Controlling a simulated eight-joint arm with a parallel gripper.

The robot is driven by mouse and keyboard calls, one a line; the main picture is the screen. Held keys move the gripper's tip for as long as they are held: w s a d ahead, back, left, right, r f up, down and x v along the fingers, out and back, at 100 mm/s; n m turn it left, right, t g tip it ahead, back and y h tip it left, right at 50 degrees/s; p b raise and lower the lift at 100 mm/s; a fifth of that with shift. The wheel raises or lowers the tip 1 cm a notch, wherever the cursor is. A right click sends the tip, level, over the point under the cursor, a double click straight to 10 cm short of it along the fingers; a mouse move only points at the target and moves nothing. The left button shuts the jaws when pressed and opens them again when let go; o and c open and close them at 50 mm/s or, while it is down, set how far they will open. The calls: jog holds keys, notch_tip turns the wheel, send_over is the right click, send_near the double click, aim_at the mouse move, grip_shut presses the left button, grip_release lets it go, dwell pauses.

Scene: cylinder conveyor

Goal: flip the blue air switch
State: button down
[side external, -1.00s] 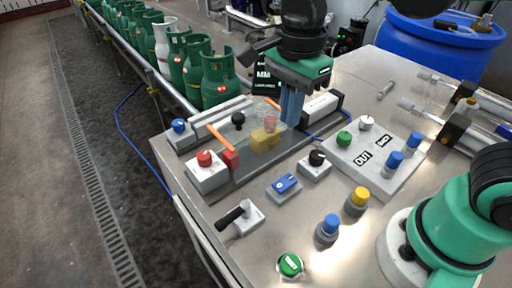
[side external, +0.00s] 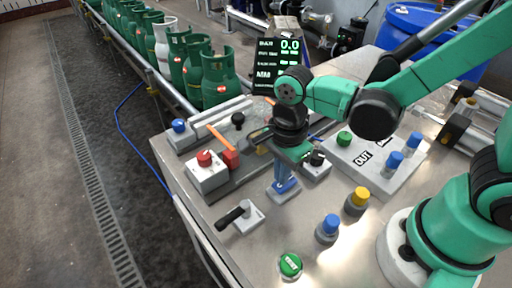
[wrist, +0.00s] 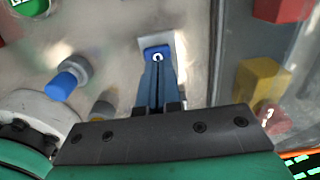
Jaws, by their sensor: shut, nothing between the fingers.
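The blue air switch (side external: 290,189) is a small blue lever on a light square base, near the middle of the metal table in the side view. My gripper (side external: 284,181) points down over it, with its blue fingers shut and nothing between them. In the wrist view the finger ends (wrist: 157,66) are right at the blue switch (wrist: 157,51), which shows a white ring mark. I cannot tell whether they touch it. The fingers hide part of the switch, and its lever position is not clear.
A black-handled lever (side external: 236,214) stands front left. A dark knob box (side external: 317,166) sits close on the right. Blue (side external: 328,228) and yellow (side external: 357,200) buttons stand to the right front. A box with a red button (side external: 205,170) is at left. A green button (side external: 290,264) is in front.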

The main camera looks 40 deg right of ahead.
jog(key=shift+f, duration=0.4)
jog(key=shift+a+f, duration=0.1)
jog(key=shift+f, duration=0.1)
dwell(0.3)
jog(key=shift+d+r, duration=0.2)
jog(key=shift+d, duration=0.65)
jog(key=shift+r, duration=0.1)
